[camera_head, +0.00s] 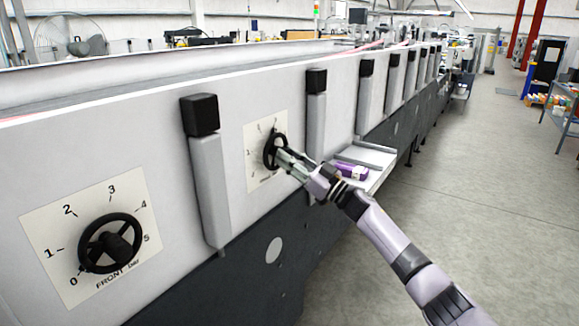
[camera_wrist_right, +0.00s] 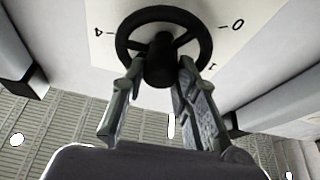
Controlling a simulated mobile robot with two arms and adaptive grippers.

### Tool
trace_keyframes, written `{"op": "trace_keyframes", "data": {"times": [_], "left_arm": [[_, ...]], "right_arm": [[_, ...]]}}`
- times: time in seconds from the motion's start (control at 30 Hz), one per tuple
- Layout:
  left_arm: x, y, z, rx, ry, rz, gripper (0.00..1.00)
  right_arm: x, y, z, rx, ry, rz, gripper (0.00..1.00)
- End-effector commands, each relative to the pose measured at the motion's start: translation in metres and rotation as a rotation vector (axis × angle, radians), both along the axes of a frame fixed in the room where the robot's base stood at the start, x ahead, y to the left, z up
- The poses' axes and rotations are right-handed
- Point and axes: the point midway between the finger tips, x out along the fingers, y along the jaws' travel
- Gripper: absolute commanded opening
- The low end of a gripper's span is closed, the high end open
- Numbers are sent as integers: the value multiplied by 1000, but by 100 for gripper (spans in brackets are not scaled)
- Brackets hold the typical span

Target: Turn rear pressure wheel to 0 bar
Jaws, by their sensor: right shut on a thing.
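The rear pressure wheel (camera_head: 269,152) is a black spoked handwheel on a white dial plate (camera_head: 252,140) on the machine's side panel. In the right wrist view the wheel (camera_wrist_right: 160,20) shows large, with dial marks 0, 1 and 4 around it. My right gripper (camera_head: 282,153) reaches the wheel from the right. In the wrist view its fingers (camera_wrist_right: 158,85) are closed in on the wheel's central hub, one on each side. Most of the rear dial's figures are too small or covered in the head view. My left gripper is not in view.
A front wheel (camera_head: 113,242) marked FRONT, with a 0 to 5 dial, is on the same panel at left. Grey posts with black caps (camera_head: 207,165) stand out from the panel. A shelf (camera_head: 375,158) with a purple item juts out behind my gripper.

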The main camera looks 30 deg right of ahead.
Motion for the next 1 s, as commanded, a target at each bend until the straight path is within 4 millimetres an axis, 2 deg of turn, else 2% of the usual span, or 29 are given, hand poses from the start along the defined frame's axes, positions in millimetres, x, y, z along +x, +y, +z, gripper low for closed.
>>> {"op": "trace_keyframes", "data": {"times": [0.1,0.5,1.0], "left_arm": [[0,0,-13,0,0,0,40],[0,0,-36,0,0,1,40],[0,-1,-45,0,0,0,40]], "right_arm": [[1,-2,-3,-105,-42,-3,0],[1,-3,-1,-456,-187,-3,0],[2,-4,2,-893,-367,-2,0]]}}
